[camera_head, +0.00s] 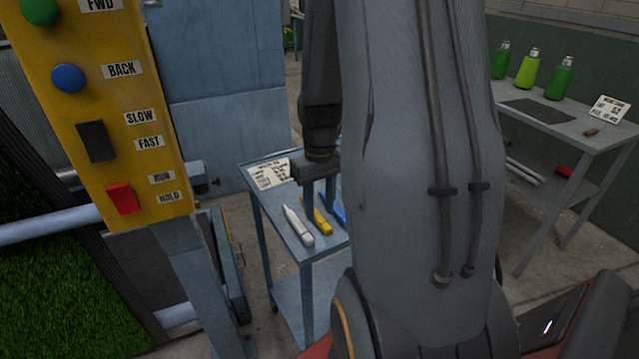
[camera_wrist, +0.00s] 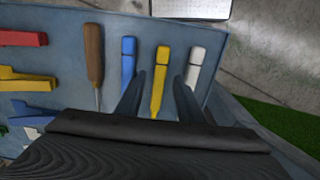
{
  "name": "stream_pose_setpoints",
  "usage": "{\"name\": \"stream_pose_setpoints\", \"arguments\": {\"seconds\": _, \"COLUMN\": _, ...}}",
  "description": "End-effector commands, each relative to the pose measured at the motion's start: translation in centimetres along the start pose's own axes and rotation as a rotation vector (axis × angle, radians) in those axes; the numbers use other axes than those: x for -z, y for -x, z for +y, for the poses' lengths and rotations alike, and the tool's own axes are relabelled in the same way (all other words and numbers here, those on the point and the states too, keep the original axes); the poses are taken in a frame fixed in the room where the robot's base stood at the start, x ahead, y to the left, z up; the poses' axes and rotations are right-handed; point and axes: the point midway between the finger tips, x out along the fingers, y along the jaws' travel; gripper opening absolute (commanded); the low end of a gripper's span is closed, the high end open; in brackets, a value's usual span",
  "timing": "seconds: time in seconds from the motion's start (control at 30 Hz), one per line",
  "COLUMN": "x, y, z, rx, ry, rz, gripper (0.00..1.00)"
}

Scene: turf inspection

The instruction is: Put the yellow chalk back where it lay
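The yellow chalk (camera_wrist: 160,80) lies on the top of a blue-grey cart (camera_head: 262,204), between a blue chalk (camera_wrist: 128,62) and a white chalk (camera_wrist: 194,68). In the head view the yellow chalk (camera_head: 321,222) shows just below my gripper (camera_head: 319,192). In the wrist view the two fingers of my gripper (camera_wrist: 158,92) stand apart, one on each side of the yellow chalk, with gaps between. The gripper is open and holds nothing. I cannot tell its exact height above the cart top.
A wooden-handled tool (camera_wrist: 93,55) and red and yellow pieces (camera_wrist: 24,80) lie on the same cart top. A printed card (camera_head: 268,174) lies at its back. A yellow control panel (camera_head: 105,110) stands at left; a bench with green bottles (camera_head: 527,68) at right.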

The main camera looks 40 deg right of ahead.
Motion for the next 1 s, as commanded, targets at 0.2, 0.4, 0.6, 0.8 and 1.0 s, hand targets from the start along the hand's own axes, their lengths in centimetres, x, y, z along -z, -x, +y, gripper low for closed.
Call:
{"name": "stream_pose_setpoints", "arguments": {"seconds": 0.2, "x": 0.2, "y": 3.9, "z": 0.1, "rx": -0.002, "ry": 0.0, "rz": 0.006, "gripper": 0.34}}
{"name": "stream_pose_setpoints", "arguments": {"seconds": 0.4, "x": 0.1, "y": 7.3, "z": 0.0, "rx": -0.002, "ry": 0.0, "rz": 0.004, "gripper": 0.34}}
{"name": "stream_pose_setpoints", "arguments": {"seconds": 0.6, "x": 0.1, "y": 9.4, "z": 0.0, "rx": -0.001, "ry": 0.0, "rz": 0.002, "gripper": 0.34}}
{"name": "stream_pose_setpoints", "arguments": {"seconds": 0.8, "x": -0.3, "y": 9.2, "z": -3.0, "rx": -0.003, "ry": 0.026, "rz": 0.011, "gripper": 0.34}}
{"name": "stream_pose_setpoints", "arguments": {"seconds": 1.0, "x": -2.7, "y": 6.6, "z": -11.7, "rx": -0.005, "ry": 0.094, "rz": 0.054, "gripper": 0.34}}
